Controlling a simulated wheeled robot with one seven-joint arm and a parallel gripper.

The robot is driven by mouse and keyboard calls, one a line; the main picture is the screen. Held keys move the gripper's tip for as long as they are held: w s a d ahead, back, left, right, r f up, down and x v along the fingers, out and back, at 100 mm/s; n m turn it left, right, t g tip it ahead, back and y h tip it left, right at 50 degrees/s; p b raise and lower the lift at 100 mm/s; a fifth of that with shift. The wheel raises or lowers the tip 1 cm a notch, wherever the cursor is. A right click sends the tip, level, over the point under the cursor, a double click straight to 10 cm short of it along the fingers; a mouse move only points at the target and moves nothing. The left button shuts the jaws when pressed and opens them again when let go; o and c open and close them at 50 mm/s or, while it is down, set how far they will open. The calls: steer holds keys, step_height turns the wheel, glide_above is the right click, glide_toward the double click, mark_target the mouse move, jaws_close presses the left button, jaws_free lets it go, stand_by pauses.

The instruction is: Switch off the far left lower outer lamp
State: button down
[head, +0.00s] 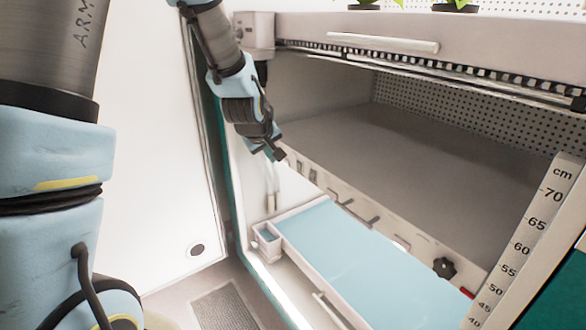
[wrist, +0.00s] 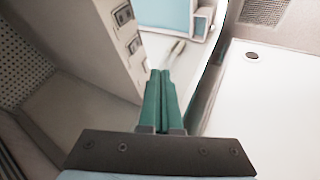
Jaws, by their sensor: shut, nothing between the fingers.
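My gripper (head: 279,154) is at the left end of the lower shelf's front rail (head: 345,195) in the head view. In the wrist view its green fingers (wrist: 160,75) are shut together with nothing between them. Two small rocker switches sit on the rail: the upper one (wrist: 122,14) and the lower one (wrist: 134,45) in the wrist view. They also show as small dark marks, one (head: 299,163) close to the fingertips and one (head: 313,175) to its right, in the head view. The fingertips appear apart from both switches. The lamp itself cannot be made out, nor which switch belongs to it.
A light-blue tray (head: 340,245) lies below the rail. A black knob (head: 444,267) and dark hooks are further right on the rail. A white open door (head: 160,150) stands at the left. A drawer-like upper shelf with a handle (head: 385,42) is above. The middle bay is empty.

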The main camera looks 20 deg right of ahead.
mark_target(299, 166)
steer(key=shift+d, duration=0.25)
steer(key=shift+w+d+f+p, duration=0.5)
steer(key=shift+w+d+f, duration=0.4)
steer(key=shift+d+f, duration=0.35)
steer(key=shift+w+d+f+p, duration=0.5)
steer(key=shift+w+d+f, duration=0.45)
steer(key=shift+d+f, duration=0.35)
steer(key=shift+w+d+f+p, duration=0.5)
steer(key=shift+w+d+f, duration=0.5)
steer(key=shift+d, duration=0.35)
steer(key=shift+s+f, duration=0.1)
